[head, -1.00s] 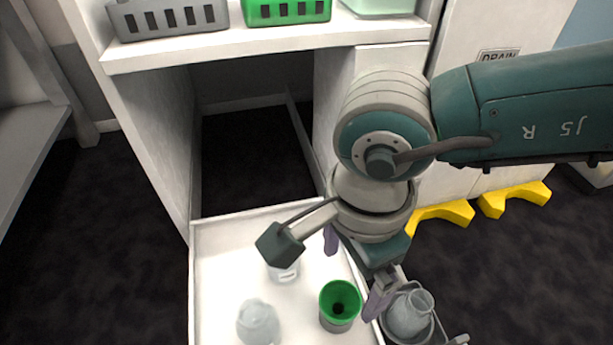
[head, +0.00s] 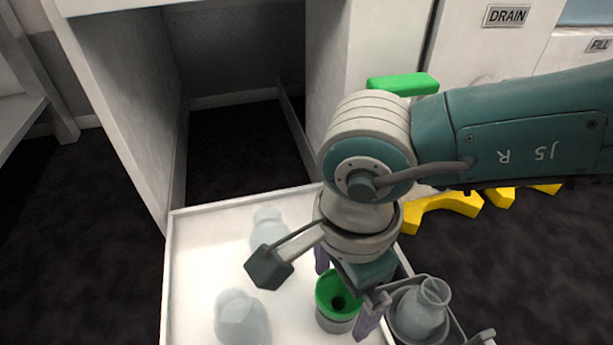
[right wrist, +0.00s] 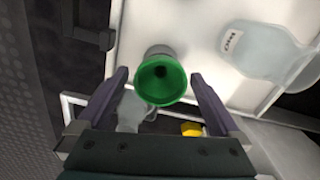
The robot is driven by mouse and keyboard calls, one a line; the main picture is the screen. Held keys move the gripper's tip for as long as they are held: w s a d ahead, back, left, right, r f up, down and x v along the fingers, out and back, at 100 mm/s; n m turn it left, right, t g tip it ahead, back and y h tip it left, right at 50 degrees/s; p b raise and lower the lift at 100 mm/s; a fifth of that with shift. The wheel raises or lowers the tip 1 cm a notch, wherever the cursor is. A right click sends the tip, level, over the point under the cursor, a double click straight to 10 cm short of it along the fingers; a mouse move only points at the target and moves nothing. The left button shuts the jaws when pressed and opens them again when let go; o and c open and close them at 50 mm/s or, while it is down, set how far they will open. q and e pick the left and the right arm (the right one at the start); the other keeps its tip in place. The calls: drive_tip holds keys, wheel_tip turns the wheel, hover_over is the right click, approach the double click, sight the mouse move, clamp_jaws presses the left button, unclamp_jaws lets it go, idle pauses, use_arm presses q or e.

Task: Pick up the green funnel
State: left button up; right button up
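The green funnel (head: 338,291) sits upright in the mouth of a grey container (head: 335,321) in the white tray. In the right wrist view the funnel (right wrist: 160,79) lies between the two fingertips, with a gap on each side. My right gripper (head: 345,290) is open over the funnel, one finger on either side; its fingers also show in the right wrist view (right wrist: 161,80). Nothing is held. The funnel's left edge is close to the gripper in the head view. My left gripper is not in view.
Two clear glass vessels stand in the white tray (head: 205,235), one at the front (head: 241,318) and one further back (head: 268,230). A flask (head: 424,308) sits in a grey holder right of the tray. Yellow pieces (head: 440,205) lie on the dark floor behind.

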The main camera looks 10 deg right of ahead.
drive_tip(key=c, duration=1.2)
drive_tip(key=shift+c, duration=0.2)
